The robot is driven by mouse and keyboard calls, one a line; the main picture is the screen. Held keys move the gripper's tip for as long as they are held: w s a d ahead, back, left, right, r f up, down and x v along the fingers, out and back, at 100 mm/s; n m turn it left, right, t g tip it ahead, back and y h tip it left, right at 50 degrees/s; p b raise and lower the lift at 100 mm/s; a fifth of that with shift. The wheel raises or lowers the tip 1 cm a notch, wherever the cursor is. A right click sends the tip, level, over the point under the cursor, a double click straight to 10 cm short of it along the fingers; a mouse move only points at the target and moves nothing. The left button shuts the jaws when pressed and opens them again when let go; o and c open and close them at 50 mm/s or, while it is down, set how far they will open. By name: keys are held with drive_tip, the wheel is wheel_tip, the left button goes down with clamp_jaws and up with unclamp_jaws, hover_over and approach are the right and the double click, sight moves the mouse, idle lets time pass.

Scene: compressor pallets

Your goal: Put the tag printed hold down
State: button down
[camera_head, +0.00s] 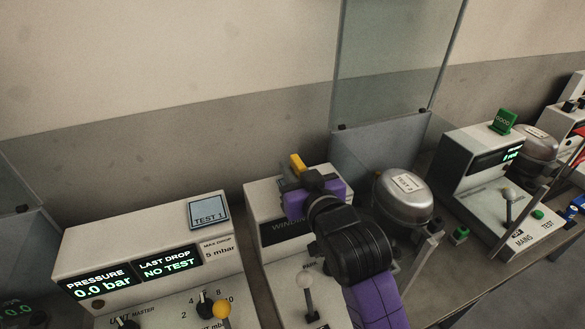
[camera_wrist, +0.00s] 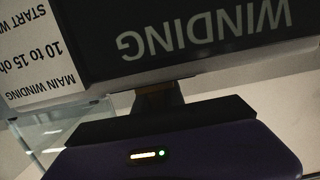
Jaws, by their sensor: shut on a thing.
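A yellow tag (camera_head: 297,162) shows at the tip of my gripper (camera_head: 300,176) in the head view. My gripper is shut on it, above the top of the middle test unit (camera_head: 258,193). The print on the tag faces away or is too small to read. In the wrist view a dark yellow-brown piece (camera_wrist: 158,98) shows at the jaws, in front of the unit's upside-down WINDING panel (camera_wrist: 205,32). My arm hides much of this unit's front.
A silver compressor (camera_head: 403,196) marked TEST stands right of my arm. A clear screen (camera_head: 385,60) rises behind it. A pressure unit (camera_head: 150,238) with a TEST 1 plate (camera_head: 208,211) stands at left. A green tag (camera_head: 503,121) stands on the right-hand unit (camera_head: 462,150).

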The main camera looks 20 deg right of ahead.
drive_tip(key=c, duration=1.4)
unclamp_jaws()
drive_tip(key=shift+f, duration=0.1)
drive_tip(key=s+r, duration=0.2)
drive_tip(key=s, duration=0.9)
drive_tip(key=shift+s+b, duration=0.3)
drive_tip(key=shift+s, duration=0.1)
drive_tip(key=shift+r, duration=0.2)
